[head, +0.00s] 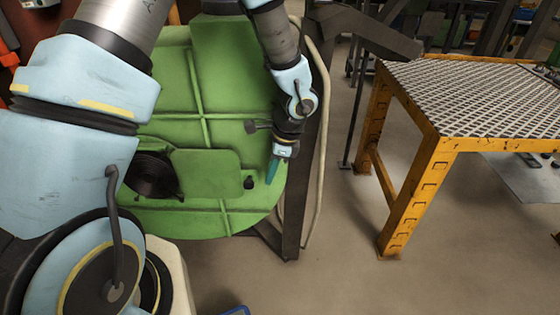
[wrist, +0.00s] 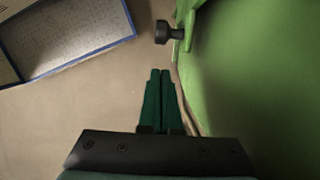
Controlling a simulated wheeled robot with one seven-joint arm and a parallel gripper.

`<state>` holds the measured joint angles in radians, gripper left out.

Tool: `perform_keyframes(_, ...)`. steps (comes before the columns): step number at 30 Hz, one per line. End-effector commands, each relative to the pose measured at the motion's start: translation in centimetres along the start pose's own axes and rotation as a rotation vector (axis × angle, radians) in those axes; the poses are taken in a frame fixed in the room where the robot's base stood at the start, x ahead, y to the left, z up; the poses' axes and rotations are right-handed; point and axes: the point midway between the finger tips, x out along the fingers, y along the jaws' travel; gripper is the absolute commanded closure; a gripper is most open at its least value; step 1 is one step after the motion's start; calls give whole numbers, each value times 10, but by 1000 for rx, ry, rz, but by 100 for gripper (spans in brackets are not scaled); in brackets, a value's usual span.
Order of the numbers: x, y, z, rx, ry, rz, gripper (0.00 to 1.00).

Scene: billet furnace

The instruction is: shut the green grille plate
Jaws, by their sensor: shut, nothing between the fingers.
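The green grille plate (head: 225,80) is a large ribbed panel with a rounded lower edge, left of centre in the head view. My arm hides part of its left side and top. My gripper (head: 271,182) points down near the plate's right edge, with its teal fingers together and empty. In the wrist view the plate (wrist: 255,75) fills the right side, and my shut fingers (wrist: 160,74) are just left of its edge. I cannot tell whether they touch it. A dark knob (wrist: 163,32) sticks out from the plate's edge ahead of the fingertips.
A dark post (head: 293,215) and a pale hose (head: 322,160) stand just right of the plate. A yellow table with a mesh top (head: 470,95) is at the right. A blue-edged tray (wrist: 70,35) lies on the floor. The floor between post and table is clear.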

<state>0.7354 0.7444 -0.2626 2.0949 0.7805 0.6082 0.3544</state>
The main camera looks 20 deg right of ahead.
Motion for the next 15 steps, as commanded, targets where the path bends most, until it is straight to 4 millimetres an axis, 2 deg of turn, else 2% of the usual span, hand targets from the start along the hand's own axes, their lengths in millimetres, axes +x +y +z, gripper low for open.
perform_keyframes(1, 1, 0, 8, -2, -1, 2, 100)
perform_keyframes(6, 10, 0, 19, -2, 0, 1, 100)
perform_keyframes(15, 12, 0, 22, -2, 1, 0, 100)
